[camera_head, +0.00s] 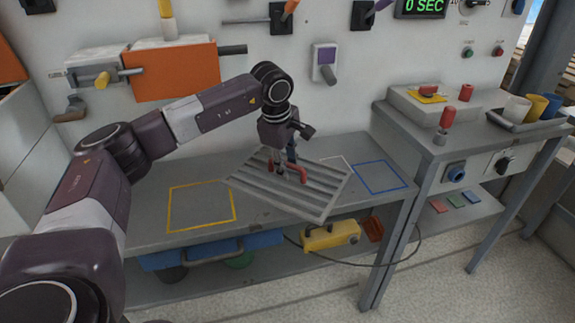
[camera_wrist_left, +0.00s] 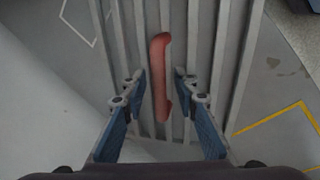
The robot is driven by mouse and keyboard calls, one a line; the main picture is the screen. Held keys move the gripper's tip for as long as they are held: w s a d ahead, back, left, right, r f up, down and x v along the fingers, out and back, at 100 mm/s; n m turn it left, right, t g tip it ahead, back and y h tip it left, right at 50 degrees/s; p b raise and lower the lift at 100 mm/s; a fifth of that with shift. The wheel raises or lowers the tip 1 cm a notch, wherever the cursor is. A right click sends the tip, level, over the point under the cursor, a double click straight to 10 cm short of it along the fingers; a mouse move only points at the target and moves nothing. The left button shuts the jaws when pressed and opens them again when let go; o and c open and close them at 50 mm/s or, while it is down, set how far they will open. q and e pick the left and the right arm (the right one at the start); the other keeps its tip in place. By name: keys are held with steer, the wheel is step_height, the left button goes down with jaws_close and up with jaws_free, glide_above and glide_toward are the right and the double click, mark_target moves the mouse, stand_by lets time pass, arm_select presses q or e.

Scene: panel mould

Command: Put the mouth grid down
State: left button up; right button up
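The mouth grid (camera_head: 318,199) is a grey slatted panel with a red bar handle (camera_head: 303,173) on top. It lies askew over the middle of the workbench, partly covering a white outline (camera_head: 338,161), its near corner reaching the bench's front edge. I cannot tell whether it rests flat on the bench. My left gripper (camera_head: 290,172) is right above it, pointing down. In the left wrist view the red handle (camera_wrist_left: 160,75) lies between the two fingers (camera_wrist_left: 160,88), with a visible gap on each side. The gripper is open. My right gripper is not seen.
The workbench (camera_head: 150,222) has a yellow outline (camera_head: 202,206) left of the grid and a blue outline (camera_head: 379,177) right of it. A side table (camera_head: 450,138) with cups stands at the right. An orange box (camera_head: 175,70) juts from the wall behind.

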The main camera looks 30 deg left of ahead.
mark_target(282, 183)
arm_select(q)
steer(key=shift+r, duration=0.25)
steer(key=p+v, duration=0.1)
steer(key=v, duration=1)
steer(key=shift+r, duration=0.4)
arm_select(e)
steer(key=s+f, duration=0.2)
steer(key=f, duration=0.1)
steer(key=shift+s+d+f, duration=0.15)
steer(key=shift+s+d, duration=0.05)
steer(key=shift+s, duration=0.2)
arm_select(q)
steer(key=shift+s, duration=0.15)
